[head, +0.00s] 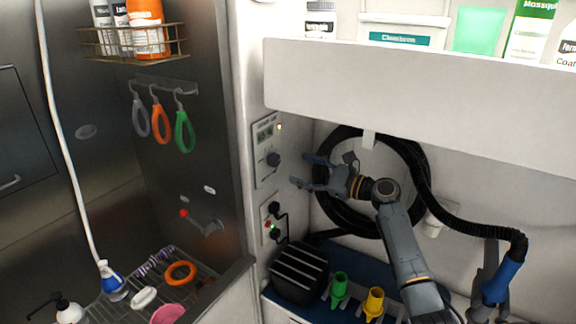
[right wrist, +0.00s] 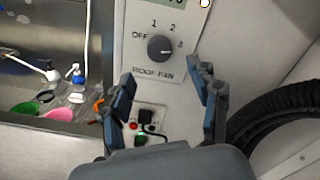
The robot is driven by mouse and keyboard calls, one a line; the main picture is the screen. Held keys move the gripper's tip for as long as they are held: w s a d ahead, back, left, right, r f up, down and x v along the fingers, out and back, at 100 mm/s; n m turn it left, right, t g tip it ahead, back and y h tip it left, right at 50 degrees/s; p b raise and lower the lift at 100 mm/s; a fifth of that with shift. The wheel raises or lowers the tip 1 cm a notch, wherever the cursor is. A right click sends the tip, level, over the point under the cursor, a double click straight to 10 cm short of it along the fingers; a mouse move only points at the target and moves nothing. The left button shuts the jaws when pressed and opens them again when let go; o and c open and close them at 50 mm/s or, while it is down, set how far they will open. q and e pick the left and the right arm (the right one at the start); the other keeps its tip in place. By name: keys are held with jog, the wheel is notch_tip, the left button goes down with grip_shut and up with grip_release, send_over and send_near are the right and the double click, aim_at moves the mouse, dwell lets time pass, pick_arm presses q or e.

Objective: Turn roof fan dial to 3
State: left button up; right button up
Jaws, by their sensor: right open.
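The roof fan dial (right wrist: 160,48) is a dark round knob on a pale wall panel, with OFF, 1, 2 and 3 printed around it and ROOF FAN below. I cannot tell surely which mark it points to. In the head view the dial (head: 273,159) sits below a small display on the panel (head: 264,140). My right gripper (head: 300,172) is open and empty, just to the right of the dial and apart from it. In the right wrist view the open fingers (right wrist: 163,75) reach toward the panel, below and either side of the dial. My left gripper is not in view.
A second panel (head: 272,224) with plugs and a red switch is below. A coiled black hose (head: 335,215) hangs behind my right gripper. A white overhead shelf (head: 420,100) juts out above. A steel tub with a wire rack (head: 125,307) is at left.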

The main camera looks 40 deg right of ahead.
jog(key=shift+v, duration=2.05)
